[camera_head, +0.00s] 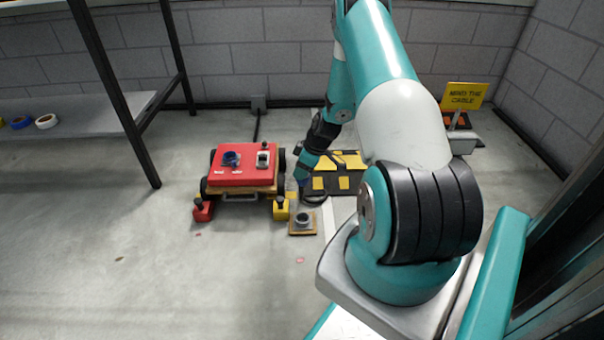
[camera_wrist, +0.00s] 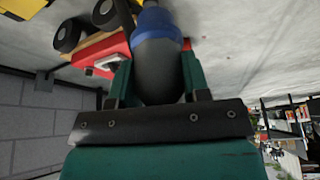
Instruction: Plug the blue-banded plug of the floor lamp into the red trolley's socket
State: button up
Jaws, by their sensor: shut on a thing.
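In the wrist view my gripper (camera_wrist: 156,68) is shut on a dark plug (camera_wrist: 157,75) with a blue band (camera_wrist: 157,27). In the head view my gripper (camera_head: 301,178) points down just right of the red trolley (camera_head: 225,180); the plug is mostly hidden there. The trolley stands on the floor with a blue round item (camera_head: 231,158) and a pale fitting with a dark knob (camera_head: 263,158) on its red top. I cannot tell which part is its socket. The trolley's red side (camera_wrist: 117,48) and dark wheels also show upside down in the wrist view. I cannot make out the lamp.
A red block (camera_head: 203,210) and a yellow block (camera_head: 281,210) sit at the trolley's front. A wooden base with a dark ring (camera_head: 302,226) lies nearby. A yellow-and-black object (camera_head: 342,180) is behind my gripper. A yellow sign (camera_head: 463,95) stands at right. The left foreground floor is mostly clear.

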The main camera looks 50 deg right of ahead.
notch_tip(320, 180, up, 7)
jog(key=p, duration=0.5)
jog(key=shift+r+p, duration=0.2)
jog(key=shift+p, duration=0.15)
jog(key=shift+f, duration=0.1)
jog(key=shift+f+b, duration=0.7)
jog(key=shift+f, duration=0.25)
jog(key=shift+w, duration=0.1)
jog(key=w+b, duration=0.7)
jog(key=w, duration=1.3)
jog(key=shift+a, duration=0.4)
jog(key=shift+r, duration=0.1)
